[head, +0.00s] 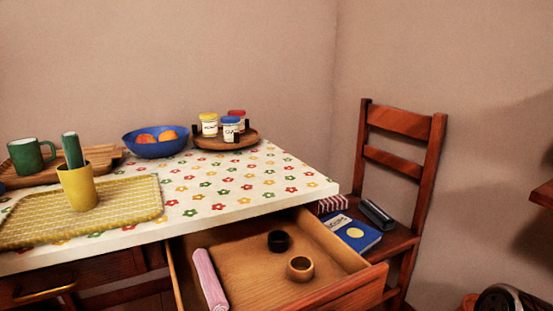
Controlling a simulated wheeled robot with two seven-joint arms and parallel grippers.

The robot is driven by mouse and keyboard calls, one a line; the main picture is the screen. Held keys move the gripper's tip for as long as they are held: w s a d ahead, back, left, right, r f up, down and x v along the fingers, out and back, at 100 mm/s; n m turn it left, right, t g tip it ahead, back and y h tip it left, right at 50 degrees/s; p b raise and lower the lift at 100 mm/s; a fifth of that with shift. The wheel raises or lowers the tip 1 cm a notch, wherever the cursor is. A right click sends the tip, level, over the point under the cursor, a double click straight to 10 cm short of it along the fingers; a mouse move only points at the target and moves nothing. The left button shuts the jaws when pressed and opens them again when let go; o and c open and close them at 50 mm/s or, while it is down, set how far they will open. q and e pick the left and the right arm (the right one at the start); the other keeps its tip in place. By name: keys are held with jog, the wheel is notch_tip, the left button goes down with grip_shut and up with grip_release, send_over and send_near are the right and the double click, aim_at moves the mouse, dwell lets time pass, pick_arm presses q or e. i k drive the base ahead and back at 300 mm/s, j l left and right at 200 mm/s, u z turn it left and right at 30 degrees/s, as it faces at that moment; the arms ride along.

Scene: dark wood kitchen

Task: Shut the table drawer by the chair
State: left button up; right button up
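The table drawer (249,263) stands pulled out from under the right end of the table with the flower-patterned top (250,192). Inside it lie a rolled pink cloth (209,279), a dark ring-like item (278,241) and a brown one (300,268). The drawer's front panel (345,292) faces the lower right; its lower part is cut off by the picture edge. The wooden chair (403,125) stands to the right of the drawer, close beside it. Neither of my grippers shows in the head view.
Books (357,234) and a dark stapler-like item (376,214) lie on the chair seat. On the table are a blue fruit bowl (155,148), jars on a round tray (225,143), a yellow cup (77,188) and a green mug (29,157). A dark appliance (508,300) shows at bottom right.

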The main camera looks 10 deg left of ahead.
aim_at(251, 278)
jog(key=k+j, duration=0.15)
jog(key=k, duration=0.3)
jog(key=k+j, duration=0.1)
jog(key=k, duration=0.35)
